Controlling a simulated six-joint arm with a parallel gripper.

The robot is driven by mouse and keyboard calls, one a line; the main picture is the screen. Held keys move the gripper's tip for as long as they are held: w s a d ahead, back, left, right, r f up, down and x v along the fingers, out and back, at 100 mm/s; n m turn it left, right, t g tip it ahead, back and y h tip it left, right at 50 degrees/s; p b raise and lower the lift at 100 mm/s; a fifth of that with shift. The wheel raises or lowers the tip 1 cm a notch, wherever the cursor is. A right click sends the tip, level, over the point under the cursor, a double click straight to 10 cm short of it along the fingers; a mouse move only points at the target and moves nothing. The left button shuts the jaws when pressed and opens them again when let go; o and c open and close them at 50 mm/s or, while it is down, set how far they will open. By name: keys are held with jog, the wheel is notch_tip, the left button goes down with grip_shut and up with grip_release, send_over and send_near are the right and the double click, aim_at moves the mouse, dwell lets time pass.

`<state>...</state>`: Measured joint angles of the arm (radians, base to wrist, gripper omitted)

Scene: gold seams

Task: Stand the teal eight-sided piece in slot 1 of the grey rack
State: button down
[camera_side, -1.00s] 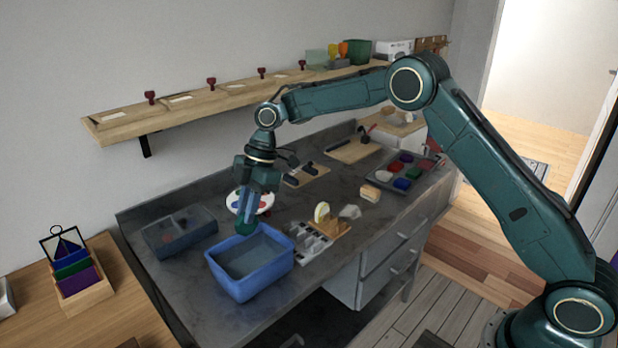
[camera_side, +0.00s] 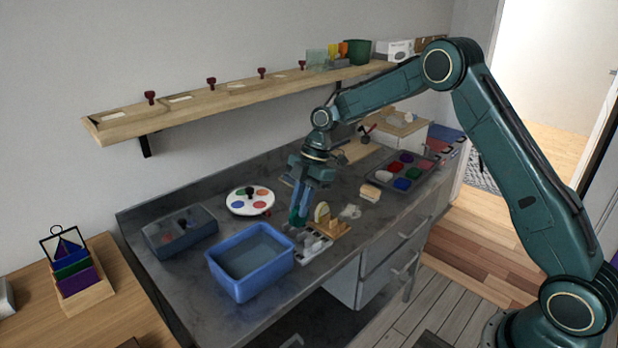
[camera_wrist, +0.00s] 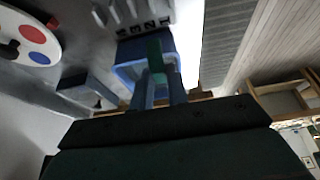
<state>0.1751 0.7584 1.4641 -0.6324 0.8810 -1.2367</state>
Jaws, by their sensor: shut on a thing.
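My gripper (camera_side: 301,215) is shut on the teal piece (camera_wrist: 155,56), which shows between the two fingers in the wrist view. In the side view the fingers mostly cover the piece, so its eight sides cannot be made out. The grey rack (camera_side: 314,248) stands on the bench, right of the blue tub. The gripper is over the rack's back part in the side view; whether the piece touches the rack cannot be told. The rack (camera_wrist: 128,14) also shows at the top of the wrist view, with its slots and marks partly cut off.
A blue tub (camera_side: 222,274) stands left of the rack. A wooden holder (camera_side: 337,230) with a pale round piece is close on its right. A round palette (camera_side: 238,207), a dark divided tray (camera_side: 160,247) and a paint tray (camera_side: 419,178) lie around on the bench.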

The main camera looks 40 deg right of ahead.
aim_at(301, 238)
jog(key=d, duration=0.1)
jog(key=s+d, duration=0.1)
jog(key=d, duration=0.1)
jog(key=shift+s+f, duration=0.35)
jog(key=shift+f, duration=0.25)
jog(key=shift+f, duration=1.95)
jog(key=shift+f, duration=1.65)
dwell(1.8)
jog(key=c, duration=1.3)
grip_release()
jog(key=shift+r, duration=0.25)
